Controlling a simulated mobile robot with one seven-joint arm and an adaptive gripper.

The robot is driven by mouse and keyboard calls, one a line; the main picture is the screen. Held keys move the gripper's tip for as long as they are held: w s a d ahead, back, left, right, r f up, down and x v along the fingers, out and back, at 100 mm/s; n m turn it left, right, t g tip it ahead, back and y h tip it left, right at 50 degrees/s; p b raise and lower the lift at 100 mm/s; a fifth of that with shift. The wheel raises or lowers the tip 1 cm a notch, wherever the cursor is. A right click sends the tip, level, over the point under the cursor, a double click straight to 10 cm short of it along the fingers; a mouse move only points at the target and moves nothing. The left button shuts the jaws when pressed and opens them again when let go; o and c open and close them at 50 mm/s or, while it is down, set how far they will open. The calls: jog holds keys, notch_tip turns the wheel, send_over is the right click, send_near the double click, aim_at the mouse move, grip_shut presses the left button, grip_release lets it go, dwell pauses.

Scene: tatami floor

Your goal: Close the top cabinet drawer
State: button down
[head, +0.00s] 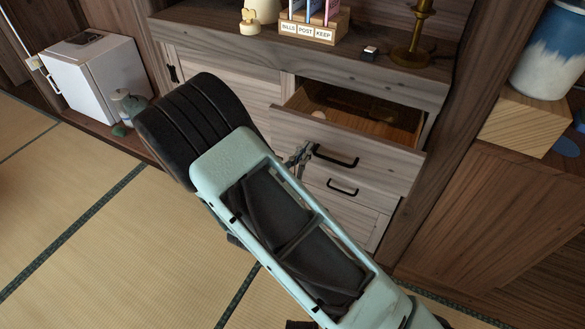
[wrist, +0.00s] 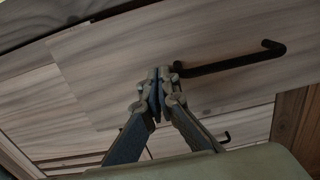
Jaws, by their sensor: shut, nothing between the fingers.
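The top cabinet drawer (head: 349,148) is pulled partly out on the right side of the wooden cabinet, with its open interior showing in the head view. Its front carries a black bar handle (head: 336,155). In the wrist view the drawer front (wrist: 190,50) fills the upper part, with the handle (wrist: 232,62) at the right. My gripper (head: 303,156) is shut and empty. In the wrist view its fingertips (wrist: 159,82) are together in front of the drawer front, beside the left end of the handle. I cannot tell whether they touch the wood.
Below is a shut drawer with a black handle (head: 342,187). The cabinet top holds a letter holder (head: 313,27) and a brass stand (head: 412,45). A white mini fridge (head: 95,80) stands at left; a wooden box (head: 522,122) is at right. The tatami floor (head: 75,215) is clear.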

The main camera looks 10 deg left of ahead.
aim_at(328, 119)
jog(key=b+x, duration=0.1)
jog(key=x, duration=1.5)
jog(key=shift+f, duration=0.1)
jog(key=shift+w, duration=0.2)
